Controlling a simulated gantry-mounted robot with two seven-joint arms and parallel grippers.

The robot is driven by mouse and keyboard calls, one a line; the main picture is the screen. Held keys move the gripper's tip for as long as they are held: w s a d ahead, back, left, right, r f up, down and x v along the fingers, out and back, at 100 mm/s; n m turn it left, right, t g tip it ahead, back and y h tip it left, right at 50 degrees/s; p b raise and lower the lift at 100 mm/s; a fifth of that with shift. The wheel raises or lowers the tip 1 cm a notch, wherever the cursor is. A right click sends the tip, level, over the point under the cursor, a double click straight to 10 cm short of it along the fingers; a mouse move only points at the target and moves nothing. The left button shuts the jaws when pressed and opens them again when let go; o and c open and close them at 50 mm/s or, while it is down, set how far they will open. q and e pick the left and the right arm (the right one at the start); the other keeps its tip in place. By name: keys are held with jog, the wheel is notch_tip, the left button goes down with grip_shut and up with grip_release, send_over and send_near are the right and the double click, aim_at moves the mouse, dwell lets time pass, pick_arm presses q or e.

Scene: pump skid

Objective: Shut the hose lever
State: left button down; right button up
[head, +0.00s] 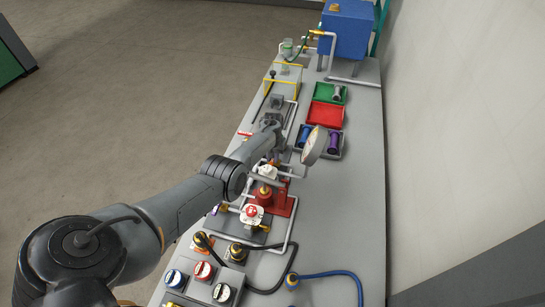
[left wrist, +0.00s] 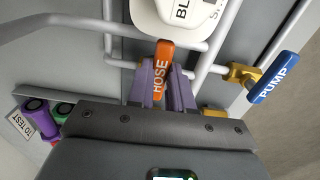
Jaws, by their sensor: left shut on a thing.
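The hose lever (left wrist: 160,70) is an orange handle marked HOSE, seen in the left wrist view. My left gripper (left wrist: 162,88) is shut on it, with a purple finger on either side of the handle. In the head view my left gripper (head: 271,124) is over the middle of the skid, small and partly hidden by its own arm. I cannot make out the hose lever there. My right gripper is in neither view.
A blue PUMP lever (left wrist: 274,78) on a brass valve stands right of the hose lever. In the head view a round gauge (head: 314,146) stands right of my gripper, near a red tray (head: 325,115).

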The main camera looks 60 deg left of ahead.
aim_at(272, 159)
pick_arm(q)
jog(key=c, duration=1)
grip_release()
jog(key=shift+r+p, duration=0.4)
jog(key=shift+r, duration=0.15)
jog(key=shift+r+p, duration=1.35)
jog(key=shift+r, duration=3.5)
